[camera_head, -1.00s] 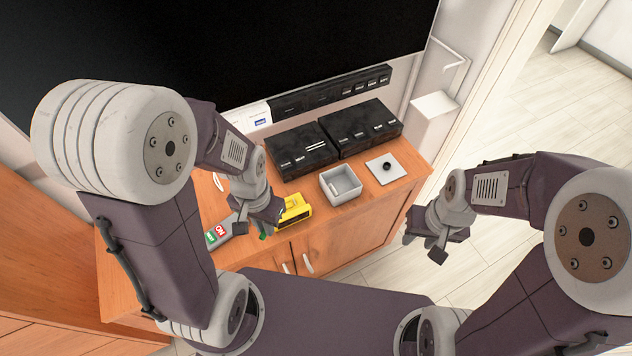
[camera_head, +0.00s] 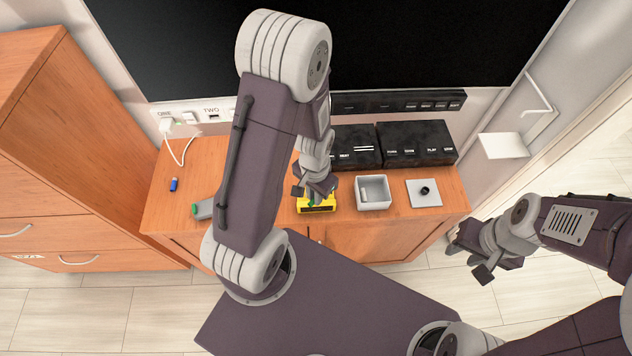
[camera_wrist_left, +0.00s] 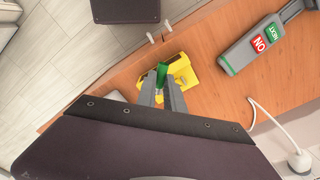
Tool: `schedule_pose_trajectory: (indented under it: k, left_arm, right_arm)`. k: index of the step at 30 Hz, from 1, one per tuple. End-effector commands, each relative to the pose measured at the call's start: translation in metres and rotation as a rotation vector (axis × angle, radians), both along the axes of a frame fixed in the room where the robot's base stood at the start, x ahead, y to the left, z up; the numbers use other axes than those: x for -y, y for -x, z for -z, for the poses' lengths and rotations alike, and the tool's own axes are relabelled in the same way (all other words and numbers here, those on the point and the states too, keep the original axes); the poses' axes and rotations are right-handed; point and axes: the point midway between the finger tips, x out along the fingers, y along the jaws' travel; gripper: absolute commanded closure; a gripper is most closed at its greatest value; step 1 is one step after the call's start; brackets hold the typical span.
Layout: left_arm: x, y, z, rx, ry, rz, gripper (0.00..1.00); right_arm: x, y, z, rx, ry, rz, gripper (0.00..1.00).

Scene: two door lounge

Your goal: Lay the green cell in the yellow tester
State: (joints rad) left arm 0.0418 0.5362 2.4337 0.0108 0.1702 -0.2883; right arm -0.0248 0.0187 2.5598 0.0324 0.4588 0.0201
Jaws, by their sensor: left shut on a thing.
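The yellow tester (camera_head: 326,208) lies near the front edge of the wooden cabinet top. It also shows in the left wrist view (camera_wrist_left: 186,72). My left gripper (camera_head: 311,196) is over the tester, shut on the green cell (camera_wrist_left: 162,73). In the left wrist view the cell sticks out past the fingertips (camera_wrist_left: 161,92) and overlaps the tester's near-left part. I cannot tell whether the cell touches the tester. In the head view the gripper mostly hides the cell and part of the tester. My right gripper (camera_head: 470,262) is open and empty, off the cabinet's right side.
A grey square bin (camera_head: 373,205) with something inside and a grey plate with a black knob (camera_head: 424,200) stand right of the tester. Black boxes (camera_head: 416,140) stand behind. A grey device with NEXT and ON buttons (camera_wrist_left: 255,45) and a blue stick (camera_head: 173,185) lie left.

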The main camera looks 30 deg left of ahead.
Motion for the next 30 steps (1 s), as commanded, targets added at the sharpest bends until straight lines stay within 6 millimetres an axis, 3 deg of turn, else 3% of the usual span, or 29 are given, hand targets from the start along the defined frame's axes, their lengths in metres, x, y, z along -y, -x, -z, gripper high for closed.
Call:
schedule_pose_trajectory:
  k: [3,9,14,21,27,28,30]
  left_arm:
    - [-0.014,-0.026,0.021,-0.002,0.000,-0.003,1.00]
    - [-0.028,-0.056,0.041,-0.001,0.000,-0.001,1.00]
    - [-0.030,-0.060,0.045,-0.002,0.001,0.001,1.00]
    - [-0.030,-0.059,0.081,-0.004,0.000,0.001,1.00]
    - [-0.030,-0.060,0.083,-0.001,0.000,0.001,1.00]
    - [-0.030,-0.060,0.083,-0.001,0.000,0.001,0.85]
    - [-0.030,-0.060,0.083,-0.001,0.000,0.001,0.66]
  right_arm:
    - [0.000,0.000,0.003,-0.001,0.000,0.000,0.64]
    - [0.000,0.000,0.001,-0.001,0.000,0.000,0.64]
    - [0.000,0.000,0.001,0.000,0.000,0.000,0.64]
    - [0.000,0.000,0.001,0.000,0.000,0.000,0.64]
    - [0.000,0.000,0.001,0.000,0.000,0.000,0.64]
    - [0.000,0.000,0.001,0.000,0.000,0.000,0.64]
    - [0.000,0.000,0.001,0.000,0.000,0.000,0.64]
